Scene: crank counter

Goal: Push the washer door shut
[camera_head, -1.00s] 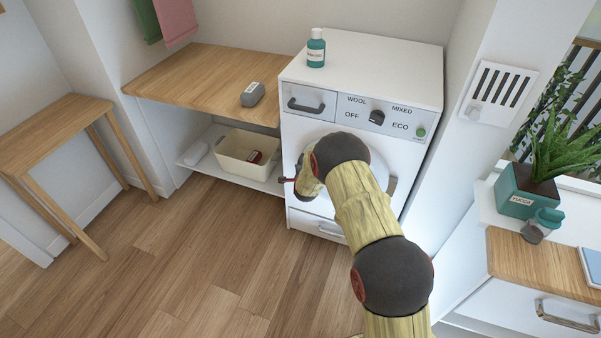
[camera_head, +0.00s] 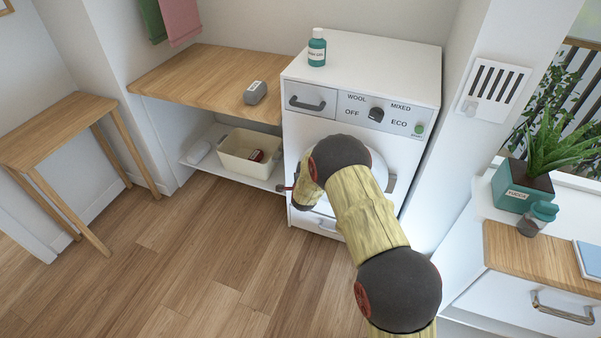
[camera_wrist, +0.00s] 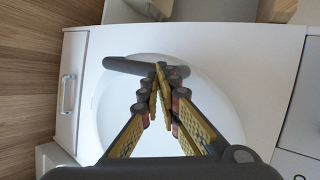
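The white washer (camera_head: 426,65) stands against the back wall. Its round white door (camera_head: 379,168) is mostly hidden behind my arm in the head view; the wrist view shows the pale round door (camera_wrist: 215,95) at close range. I cannot tell how far ajar it is. A dark grey bar (camera_wrist: 125,65) lies across the door's edge by my fingertips; contact is unclear. My gripper (camera_wrist: 160,90) has its fingertips together in front of the door, with nothing visible between them. In the head view the gripper is mostly hidden behind my wrist.
A wooden counter (camera_head: 190,80) with a grey item (camera_head: 255,93) adjoins the washer. A cream tub (camera_head: 235,152) sits on the shelf below. A teal bottle (camera_head: 317,48) stands on the washer. The wooden floor (camera_head: 200,265) is clear. A white cabinet (camera_head: 515,300) is at right.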

